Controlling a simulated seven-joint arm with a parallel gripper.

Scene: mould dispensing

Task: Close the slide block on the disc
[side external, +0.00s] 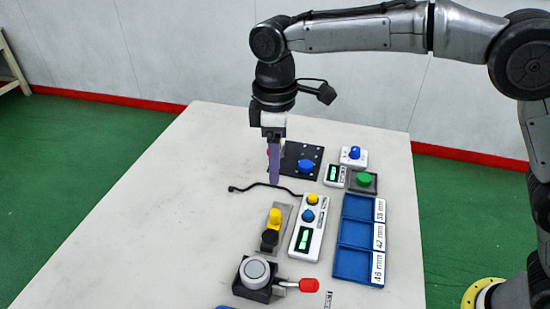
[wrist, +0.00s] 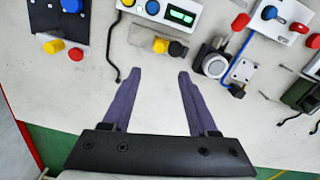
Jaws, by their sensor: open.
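A grey round disc (side external: 256,269) sits in a dark block (side external: 247,290) with a red-knobbed lever (side external: 308,285) to its right, at the near part of the table. The disc also shows in the wrist view (wrist: 215,65), beyond and right of my fingers. I cannot tell which part is the slide block, or whether it touches the disc. A yellow knob (side external: 274,217) and a black piece (side external: 269,240) stand on a grey plate behind the disc. My gripper (side external: 274,182) points down, well behind the disc. In the wrist view its purple fingers (wrist: 156,74) are apart with nothing between them.
A control box (side external: 297,240) with yellow and blue buttons stands right of the grey plate, beside blue trays (side external: 350,265). A black plate (side external: 290,155) with a blue knob is close to my gripper. A black cable (side external: 250,187) lies nearby. The table's left side is clear.

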